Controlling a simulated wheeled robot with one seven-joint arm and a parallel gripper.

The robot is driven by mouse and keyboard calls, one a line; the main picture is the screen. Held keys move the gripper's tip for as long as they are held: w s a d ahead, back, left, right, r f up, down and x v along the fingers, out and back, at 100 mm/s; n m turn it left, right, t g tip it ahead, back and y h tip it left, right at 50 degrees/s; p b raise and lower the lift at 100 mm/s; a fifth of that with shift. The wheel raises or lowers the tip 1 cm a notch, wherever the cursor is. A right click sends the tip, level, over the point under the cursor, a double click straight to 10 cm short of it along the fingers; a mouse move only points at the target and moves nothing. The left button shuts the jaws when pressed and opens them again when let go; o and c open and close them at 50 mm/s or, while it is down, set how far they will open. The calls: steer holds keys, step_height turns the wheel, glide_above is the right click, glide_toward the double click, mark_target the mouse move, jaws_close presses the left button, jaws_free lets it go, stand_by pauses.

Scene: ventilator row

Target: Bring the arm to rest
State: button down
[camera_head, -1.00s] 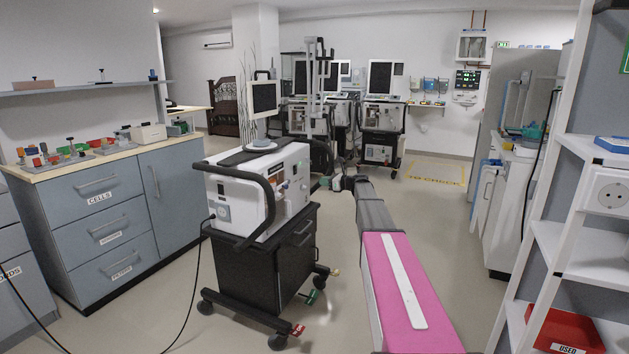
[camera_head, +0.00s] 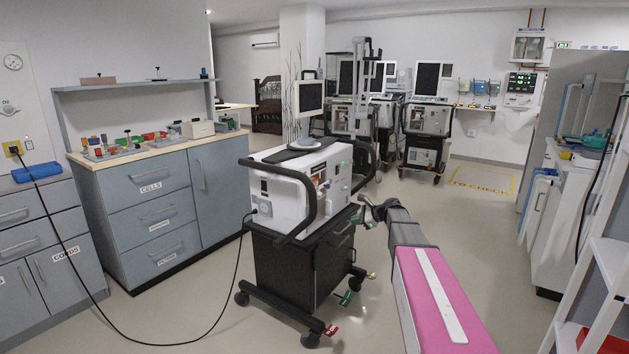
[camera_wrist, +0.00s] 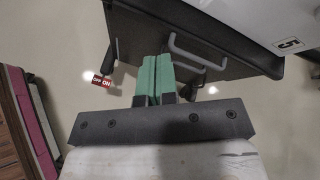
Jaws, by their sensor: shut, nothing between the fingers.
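My arm (camera_head: 430,290), with a pink cover and a grey forward section, reaches out low over the floor, to the right of the nearest ventilator cart. My gripper (camera_wrist: 156,62) shows in the wrist view with its two green fingers together and nothing between them. In the wrist view the fingers lie in front of the dark cart (camera_wrist: 190,35) and its grey handle; I cannot tell the gap.
A black cable (camera_head: 150,343) runs from the ventilator across the floor to a wall socket (camera_head: 14,149). Blue-grey drawer cabinets (camera_head: 155,225) line the left. More ventilators (camera_head: 428,120) stand at the back. A white shelf rack (camera_head: 612,265) is at the right. Floor (camera_head: 480,235) is open right of the arm.

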steer(key=s+f+n+g+h, duration=0.2)
steer(key=s+n, duration=0.4)
steer(key=s, duration=0.6)
steer(key=s+a+f+n+g+h, duration=0.1)
steer(key=s+f+n+h, duration=0.4)
steer(key=s, duration=0.7)
steer(key=s+f+n+g+h, duration=0.2)
steer(key=s+f+n, duration=0.4)
steer(key=s, duration=0.6)
steer(key=shift+a+n+g+h, duration=0.25)
steer(key=shift+n+g+h, duration=0.15)
steer(key=shift+h, duration=0.3)
steer(key=c, duration=1.8)
jaws_free()
steer(key=shift+s, duration=0.1)
